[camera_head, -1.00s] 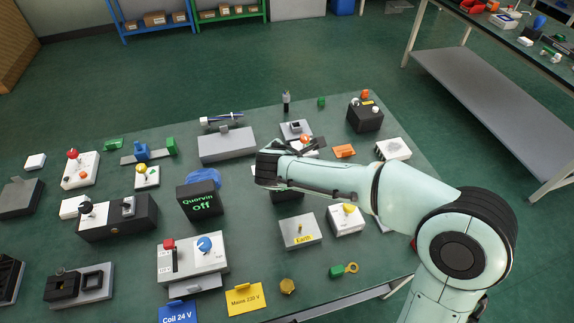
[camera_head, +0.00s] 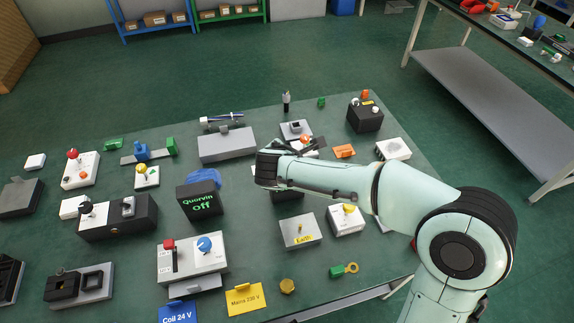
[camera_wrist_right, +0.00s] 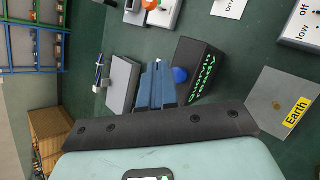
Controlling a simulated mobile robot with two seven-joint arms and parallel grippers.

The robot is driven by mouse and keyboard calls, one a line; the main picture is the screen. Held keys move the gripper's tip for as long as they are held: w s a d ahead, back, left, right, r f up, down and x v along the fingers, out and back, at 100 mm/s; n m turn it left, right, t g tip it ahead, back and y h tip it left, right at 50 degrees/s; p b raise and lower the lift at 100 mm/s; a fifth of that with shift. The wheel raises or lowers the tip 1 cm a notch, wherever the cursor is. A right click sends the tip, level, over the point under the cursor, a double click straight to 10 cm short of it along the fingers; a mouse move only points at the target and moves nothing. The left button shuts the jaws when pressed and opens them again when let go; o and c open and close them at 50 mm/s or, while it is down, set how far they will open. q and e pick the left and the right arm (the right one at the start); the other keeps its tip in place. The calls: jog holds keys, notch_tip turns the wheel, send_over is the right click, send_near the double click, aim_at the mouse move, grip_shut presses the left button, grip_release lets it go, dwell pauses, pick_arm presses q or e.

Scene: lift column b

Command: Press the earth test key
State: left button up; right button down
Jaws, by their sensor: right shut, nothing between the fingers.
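The earth test key is a light grey box (camera_head: 300,231) with a small upright brass-coloured piece on top and a yellow "Earth" label on its front edge. It stands near the front of the table, right of centre. It also shows at the right of the right wrist view (camera_wrist_right: 281,98). My right gripper (camera_head: 264,168) is above the table, farther back and to the left of the Earth box, apart from it. In the right wrist view its bluish fingers (camera_wrist_right: 156,82) are together and empty, beside the dark Quorvin display. My left gripper is not in view.
A white box with a yellow lever (camera_head: 346,221) is just right of the Earth box. A yellow Mains card (camera_head: 245,299) and a brass hexagonal piece (camera_head: 287,286) lie in front.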

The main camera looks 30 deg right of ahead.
jog(key=shift+f, duration=0.15)
jog(key=shift+f+b, duration=0.3)
jog(key=shift+b, duration=0.1)
jog(key=shift+f+b, duration=0.4)
jog(key=shift+f, duration=0.05)
dwell(0.7)
dwell(0.3)
jog(key=shift+r+p, duration=0.75)
jog(key=shift+r, duration=0.15)
notch_tip(320, 180, up, 5)
jog(key=p, duration=0.4)
dwell(0.6)
